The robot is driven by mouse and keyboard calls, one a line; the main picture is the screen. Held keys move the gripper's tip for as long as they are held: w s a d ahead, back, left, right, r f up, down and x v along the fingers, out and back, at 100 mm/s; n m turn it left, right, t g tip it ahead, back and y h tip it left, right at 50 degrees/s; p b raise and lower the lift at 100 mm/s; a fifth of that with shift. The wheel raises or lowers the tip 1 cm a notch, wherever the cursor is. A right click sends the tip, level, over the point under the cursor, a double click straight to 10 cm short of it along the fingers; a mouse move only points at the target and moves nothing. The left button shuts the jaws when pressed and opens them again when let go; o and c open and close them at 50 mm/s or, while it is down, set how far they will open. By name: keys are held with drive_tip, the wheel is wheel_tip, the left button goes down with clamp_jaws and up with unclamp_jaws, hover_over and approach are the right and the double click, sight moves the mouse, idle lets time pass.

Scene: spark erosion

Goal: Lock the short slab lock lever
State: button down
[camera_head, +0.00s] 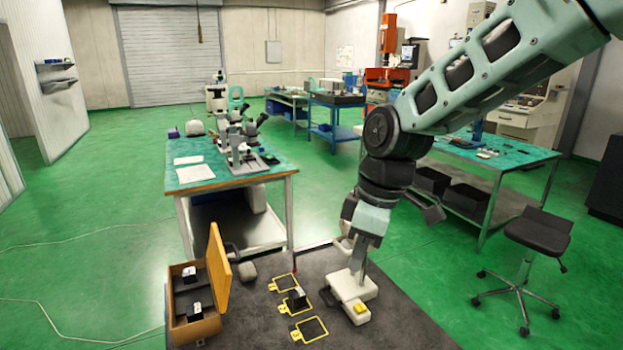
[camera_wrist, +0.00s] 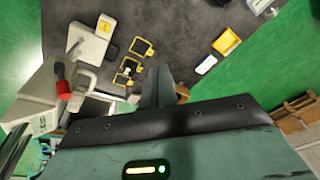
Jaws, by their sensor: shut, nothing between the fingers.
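A red-capped part (camera_wrist: 62,82) like a lever or handle stands beside a pale grey housing at the left of the wrist view. I cannot tell for sure whether it is the short slab lock lever, or its lock position. My gripper (camera_wrist: 158,78) points over the dark mat in the wrist view, shut and empty, apart from the red-capped part. In the head view its fingers cannot be made out below my wrist.
A white stand with a yellow block (camera_head: 361,308) is on the dark mat (camera_head: 400,320). Yellow frames (camera_head: 310,330) lie left of it. An open wooden box (camera_head: 195,328) is at the left. A microscope bench (camera_head: 235,182) stands behind. A stool (camera_head: 530,240) stands right.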

drive_tip(key=s+d+f+m+b, duration=0.1)
drive_tip(key=s+f+m, duration=0.1)
drive_tip(key=s, duration=0.5)
drive_tip(key=s+d+f+m+h+b, duration=0.1)
drive_tip(key=s+f+m+b, duration=0.1)
drive_tip(key=s+f, duration=0.2)
drive_tip(key=s+d+f+m+b, duration=0.2)
drive_tip(key=s, duration=0.8)
drive_tip(key=shift+s+f+h, duration=0.4)
drive_tip(key=shift+w+d, duration=0.1)
drive_tip(key=w+d+r+m+g+y+p, duration=0.1)
drive_tip(key=w+r+m+y, duration=0.15)
drive_tip(key=w, duration=0.55)
drive_tip(key=w+d+r+m+g+y+p, duration=0.1)
drive_tip(key=w+r+m+y, duration=0.2)
drive_tip(key=w, duration=0.6)
drive_tip(key=w+d+r+m+t+y, duration=0.1)
drive_tip(key=w+d+r+t+y, duration=0.1)
drive_tip(key=w+d, duration=0.5)
drive_tip(key=w+d+r+m+t+y+p, duration=0.1)
drive_tip(key=w+d+r+t+y, duration=0.2)
drive_tip(key=w+d+y, duration=0.2)
drive_tip(key=w+d, duration=0.2)
drive_tip(key=w, duration=0.1)
drive_tip(key=shift+d+r+p, duration=0.3)
drive_tip(key=shift+d+r, duration=0.05)
drive_tip(key=shift+r, duration=0.05)
